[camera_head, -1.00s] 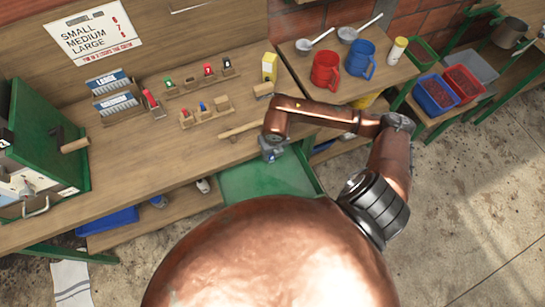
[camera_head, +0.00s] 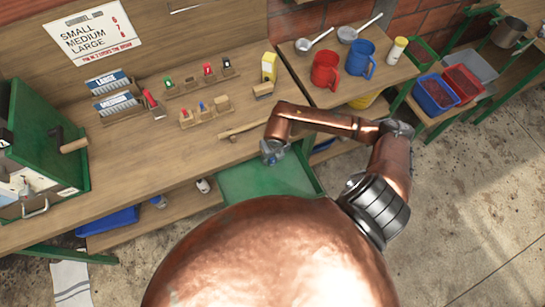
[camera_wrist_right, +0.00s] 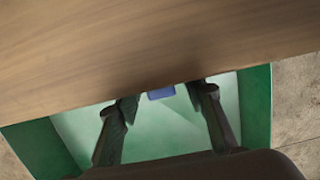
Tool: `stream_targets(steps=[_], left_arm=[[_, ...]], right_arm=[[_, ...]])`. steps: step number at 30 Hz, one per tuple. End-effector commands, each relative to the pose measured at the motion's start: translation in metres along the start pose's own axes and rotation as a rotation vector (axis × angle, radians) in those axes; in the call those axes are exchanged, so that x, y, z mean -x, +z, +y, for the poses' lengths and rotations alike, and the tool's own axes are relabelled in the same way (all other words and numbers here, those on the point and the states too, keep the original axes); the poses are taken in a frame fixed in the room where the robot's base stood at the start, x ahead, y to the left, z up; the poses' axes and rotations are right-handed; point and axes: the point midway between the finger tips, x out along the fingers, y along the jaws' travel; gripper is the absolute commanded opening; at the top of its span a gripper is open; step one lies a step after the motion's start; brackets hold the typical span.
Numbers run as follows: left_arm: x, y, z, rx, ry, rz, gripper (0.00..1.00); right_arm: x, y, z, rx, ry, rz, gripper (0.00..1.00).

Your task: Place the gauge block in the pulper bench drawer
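The green bench drawer (camera_head: 262,180) is pulled out from under the wooden bench top; its pale green floor (camera_wrist_right: 185,130) shows in the wrist view. A small blue block (camera_wrist_right: 161,92), apparently the gauge block, shows in the drawer area at the bench edge, which may hide part of it. My right gripper (camera_wrist_right: 162,100) has its dark fingers spread over the drawer, one on each side of the block, with gaps visible. In the head view my right gripper (camera_head: 273,152) is at the bench's front edge, above the drawer's inner end. My left gripper is out of view.
The wooden bench (camera_head: 150,180) holds small block racks (camera_head: 205,112), a wooden-handled tool (camera_head: 240,130) and a yellow box (camera_head: 269,66). A green machine (camera_head: 45,150) stands at left. Red and blue mugs (camera_head: 360,58) stand on the side table. Floor is open at right.

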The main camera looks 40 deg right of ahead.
Motion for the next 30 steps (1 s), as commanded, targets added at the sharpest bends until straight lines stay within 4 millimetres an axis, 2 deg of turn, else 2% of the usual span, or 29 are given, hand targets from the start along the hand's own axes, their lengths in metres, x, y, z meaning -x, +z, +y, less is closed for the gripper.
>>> stream_targets(steps=[7, 11, 14, 24, 30], left_arm=[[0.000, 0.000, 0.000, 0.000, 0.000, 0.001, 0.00], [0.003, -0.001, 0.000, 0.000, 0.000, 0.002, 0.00], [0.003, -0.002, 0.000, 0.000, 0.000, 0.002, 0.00], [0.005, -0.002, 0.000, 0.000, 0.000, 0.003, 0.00], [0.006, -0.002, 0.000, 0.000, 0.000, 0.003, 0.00]], right_arm=[[0.001, 0.000, 0.000, 0.000, 0.000, 0.000, 0.38], [0.008, 0.001, 0.000, 0.000, 0.000, -0.002, 0.38], [0.022, 0.002, 0.000, 0.001, 0.002, -0.003, 0.38], [0.092, 0.002, 0.000, 0.002, 0.000, -0.004, 0.38], [0.117, 0.001, 0.000, 0.000, 0.001, -0.002, 0.38]])
